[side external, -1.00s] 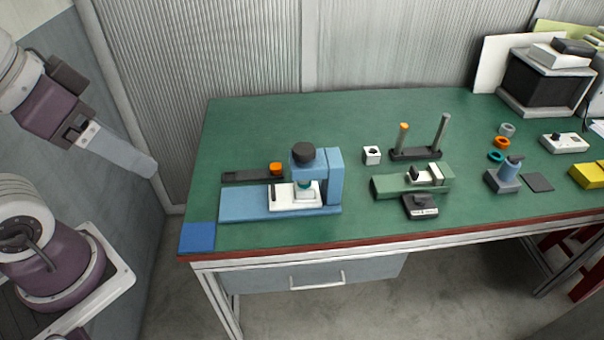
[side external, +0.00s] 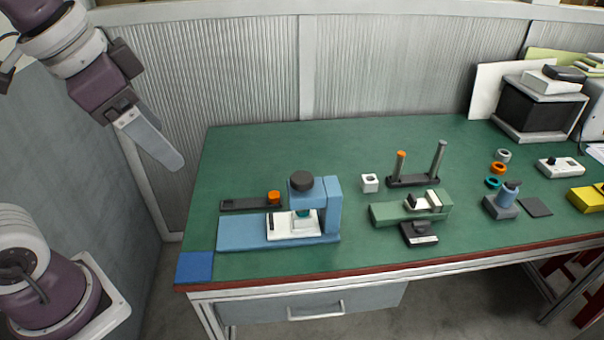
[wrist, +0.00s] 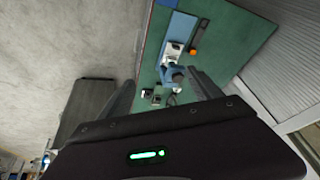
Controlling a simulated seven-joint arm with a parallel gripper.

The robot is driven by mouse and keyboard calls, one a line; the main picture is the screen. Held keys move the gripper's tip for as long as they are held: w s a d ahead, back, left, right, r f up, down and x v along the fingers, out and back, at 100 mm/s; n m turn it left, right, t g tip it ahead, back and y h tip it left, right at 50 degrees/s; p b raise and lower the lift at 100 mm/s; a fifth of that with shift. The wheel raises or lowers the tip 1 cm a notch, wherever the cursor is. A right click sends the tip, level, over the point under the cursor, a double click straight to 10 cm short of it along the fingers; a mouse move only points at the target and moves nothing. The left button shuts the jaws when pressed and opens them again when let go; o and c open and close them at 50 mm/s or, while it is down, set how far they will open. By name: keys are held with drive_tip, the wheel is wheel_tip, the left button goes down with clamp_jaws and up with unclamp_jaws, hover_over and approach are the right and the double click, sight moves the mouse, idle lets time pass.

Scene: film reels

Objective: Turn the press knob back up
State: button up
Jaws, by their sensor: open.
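The blue press (side external: 329,205) stands upright on its long blue base (side external: 245,232) at the front left of the green bench. Its dark round knob (side external: 301,182) is on top. A teal piece (side external: 303,213) is under the press head, over a white plate (side external: 281,225). The press also shows small in the wrist view (wrist: 174,72), where the knob is hard to make out. My gripper (side external: 172,163) hangs left of the bench, well away from the press, with its fingers pointing down and right. The wrist view shows my gripper (wrist: 161,77) open and empty, fingers apart.
A dark bar (side external: 250,203) with an orange piece (side external: 273,197) lies behind the press. A blue square (side external: 195,267) marks the front left corner. A green fixture (side external: 385,213), a two-post stand (side external: 412,181) and small rings (side external: 498,168) are to the right.

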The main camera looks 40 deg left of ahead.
drive_tip(key=w+m+g, duration=0.2)
drive_tip(key=w+m, duration=0.4)
drive_tip(key=w, duration=0.7)
drive_tip(key=m+g, duration=0.2)
drive_tip(key=m, duration=0.7)
approach(302, 177)
drive_tip(key=shift+m+g, duration=0.3)
drive_tip(key=shift+m, duration=0.6)
drive_tip(key=f, duration=0.7)
drive_tip(key=shift+w+f, duration=0.25)
drive_tip(key=shift+f, duration=0.5)
drive_tip(key=c, duration=1.4)
drive_tip(key=shift+o, duration=0.2)
